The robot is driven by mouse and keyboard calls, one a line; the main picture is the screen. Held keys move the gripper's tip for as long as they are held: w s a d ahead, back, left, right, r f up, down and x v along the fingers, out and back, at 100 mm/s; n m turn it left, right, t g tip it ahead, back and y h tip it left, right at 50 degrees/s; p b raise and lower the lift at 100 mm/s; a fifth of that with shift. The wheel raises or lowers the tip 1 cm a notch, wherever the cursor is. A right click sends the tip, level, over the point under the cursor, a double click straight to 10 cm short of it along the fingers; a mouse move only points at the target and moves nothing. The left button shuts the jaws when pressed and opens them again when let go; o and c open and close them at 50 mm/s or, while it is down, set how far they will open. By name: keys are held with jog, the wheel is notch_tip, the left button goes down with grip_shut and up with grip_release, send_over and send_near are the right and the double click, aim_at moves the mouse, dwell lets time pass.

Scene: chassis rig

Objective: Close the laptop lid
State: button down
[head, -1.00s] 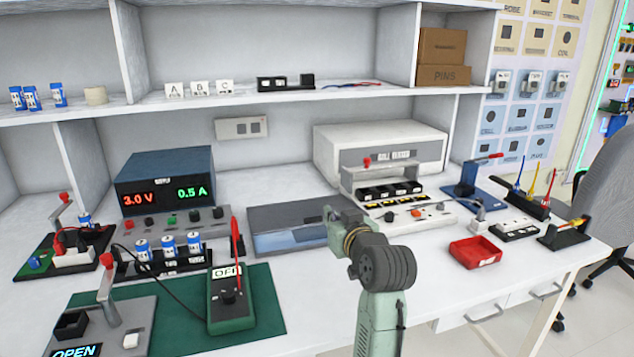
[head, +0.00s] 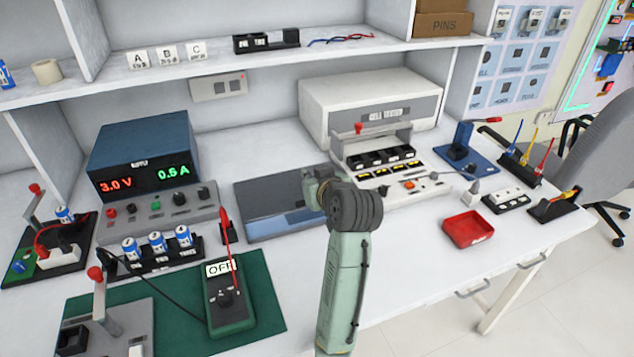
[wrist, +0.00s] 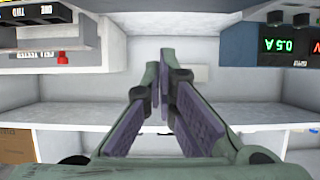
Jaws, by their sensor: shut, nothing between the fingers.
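The laptop (head: 262,212) lies on the bench between the power supply and the white tester box. In the head view it is a low, dark grey slab with a bluish panel along its front, and I cannot tell how far the lid is raised. My arm's wrist covers its right end. My gripper's fingers are hidden behind that wrist in the head view. In the wrist view my gripper (wrist: 160,65) is shut, with the fingertips together and nothing between them. The laptop does not show in the wrist view.
The power supply (head: 145,165) stands left of the laptop, with a battery holder (head: 160,258) and green multimeter (head: 230,302) in front. The white tester box (head: 370,105) and a red tray (head: 467,229) are to the right. A shelf (head: 200,80) overhangs behind.

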jog(key=shift+x, duration=1.05)
jog(key=shift+s+d+f, duration=0.1)
jog(key=shift+s+f, duration=0.05)
jog(key=shift+f, duration=0.85)
jog(key=shift+s+d+f, duration=0.1)
jog(key=shift+s+f, duration=0.05)
jog(key=shift+f, duration=0.8)
